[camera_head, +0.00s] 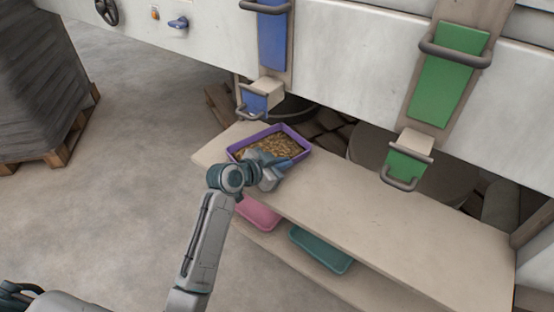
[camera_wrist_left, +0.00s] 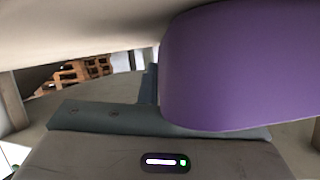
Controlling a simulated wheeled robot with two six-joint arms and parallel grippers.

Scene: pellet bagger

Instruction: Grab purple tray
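The purple tray (camera_head: 297,138), holding brown pellets, stands on the upper shelf of the beige bench. My left gripper (camera_head: 280,167) is at the tray's near side and overlaps its near edge, hiding part of that edge. In the left wrist view, the smooth purple wall of the tray (camera_wrist_left: 235,70) is very close and fills the upper right. It hides most of my left gripper's fingers, so I cannot tell whether they are apart or closed on the wall. My right gripper is not in view.
The bench top (camera_head: 370,215) is clear to the right of the tray. A pink tray (camera_head: 257,213) and a teal tray (camera_head: 321,250) lie on the lower shelf. Blue (camera_head: 254,102) and green (camera_head: 406,166) handled chute parts hang from the machine above the bench.

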